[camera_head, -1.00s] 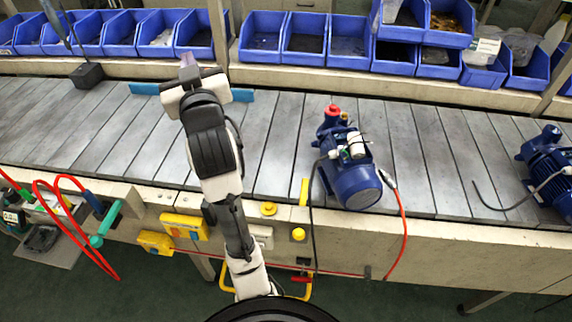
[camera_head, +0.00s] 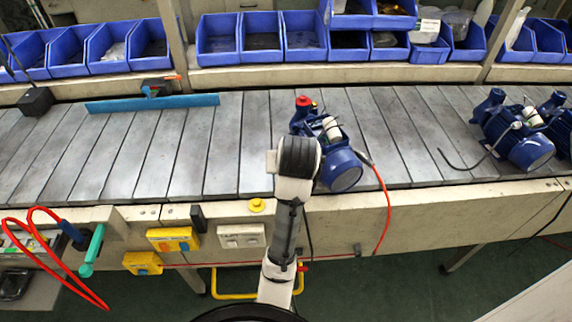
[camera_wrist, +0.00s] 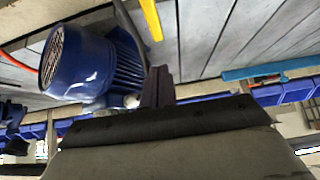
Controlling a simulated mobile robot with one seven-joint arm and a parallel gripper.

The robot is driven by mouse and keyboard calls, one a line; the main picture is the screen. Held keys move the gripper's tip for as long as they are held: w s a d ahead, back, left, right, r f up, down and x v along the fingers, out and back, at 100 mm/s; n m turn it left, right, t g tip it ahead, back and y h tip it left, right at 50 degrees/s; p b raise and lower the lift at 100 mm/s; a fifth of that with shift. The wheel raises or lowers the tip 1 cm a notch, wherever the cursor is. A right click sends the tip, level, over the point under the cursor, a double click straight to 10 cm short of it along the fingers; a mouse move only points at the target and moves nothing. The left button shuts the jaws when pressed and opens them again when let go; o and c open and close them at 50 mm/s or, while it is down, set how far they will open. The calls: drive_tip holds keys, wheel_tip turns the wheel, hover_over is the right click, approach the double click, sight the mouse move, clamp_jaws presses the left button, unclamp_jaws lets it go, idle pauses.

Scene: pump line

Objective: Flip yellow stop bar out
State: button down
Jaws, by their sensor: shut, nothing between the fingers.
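The yellow stop bar (camera_wrist: 151,18) shows at the top of the wrist view, beside the blue pump (camera_wrist: 82,62), over the grey slats. In the head view my arm hides the bar. The pump, with its red cap, stands on the conveyor there (camera_head: 343,172), just behind my arm. My gripper (camera_wrist: 158,84) shows in the wrist view as dark fingers that are shut with nothing between them. The bar lies beyond the fingertips in that picture, apart from them. In the head view my gripper is hidden behind my arm.
More blue pumps (camera_head: 526,150) stand on the conveyor (camera_head: 215,150) at right, with a loose black cable. A blue strip (camera_head: 110,106) crosses the slats at left. Yellow boxes (camera_head: 172,239) and a yellow button (camera_head: 257,205) are on the front rail. A red hose (camera_head: 386,205) hangs near my arm.

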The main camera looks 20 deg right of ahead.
drive_tip(key=shift+w+f, duration=0.1)
drive_tip(key=shift+w+f+b, duration=0.15)
drive_tip(key=shift+f+b, duration=0.15)
drive_tip(key=shift+b, duration=0.2)
drive_tip(key=x, duration=0.9)
drive_tip(key=shift+w, duration=0.1)
